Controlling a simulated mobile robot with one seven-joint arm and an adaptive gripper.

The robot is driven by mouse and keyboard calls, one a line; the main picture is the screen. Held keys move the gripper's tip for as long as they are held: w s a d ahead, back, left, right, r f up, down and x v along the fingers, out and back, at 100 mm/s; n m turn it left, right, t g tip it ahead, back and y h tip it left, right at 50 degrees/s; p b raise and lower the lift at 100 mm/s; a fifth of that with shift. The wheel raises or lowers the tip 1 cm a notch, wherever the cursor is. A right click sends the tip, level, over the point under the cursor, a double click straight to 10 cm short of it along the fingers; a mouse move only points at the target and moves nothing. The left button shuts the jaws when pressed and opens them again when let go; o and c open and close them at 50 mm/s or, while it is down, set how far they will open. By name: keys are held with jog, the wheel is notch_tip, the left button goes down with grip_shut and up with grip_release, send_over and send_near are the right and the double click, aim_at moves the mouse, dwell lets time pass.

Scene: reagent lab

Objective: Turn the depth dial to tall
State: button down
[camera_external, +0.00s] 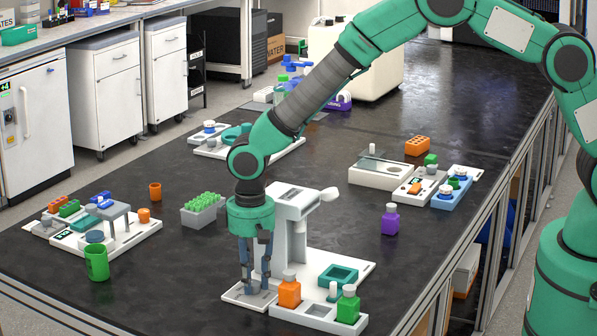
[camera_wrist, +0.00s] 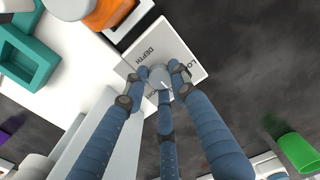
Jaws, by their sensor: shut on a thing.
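The depth dial is a small grey knob (camera_wrist: 160,76) on a light square plate (camera_wrist: 186,48) in the wrist view. The plate carries the word DEPTH, a partly covered label starting with LO, and another label mostly hidden by my fingers. A pale pointer mark shows on the knob, pointing toward the lower right of the picture. In the external view the plate (camera_external: 233,294) lies at the front of the white device (camera_external: 292,225). My gripper (camera_external: 253,287) points straight down, its fingers closed around the knob. The fingertips (camera_wrist: 157,82) touch its sides in the wrist view.
Right beside the plate, an orange bottle (camera_external: 289,293) and a green bottle (camera_external: 348,305) stand in a white rack. A teal tray (camera_external: 337,276) sits behind them. A green cup (camera_external: 96,262) stands to the left. Bare black bench lies left of the plate.

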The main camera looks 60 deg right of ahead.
aim_at(253, 282)
jog(key=shift+w+r, duration=0.1)
jog(key=shift+w, duration=0.05)
jog(key=c, duration=1.4)
grip_release()
jog(key=shift+r, duration=0.1)
notch_tip(253, 282, up, 12)
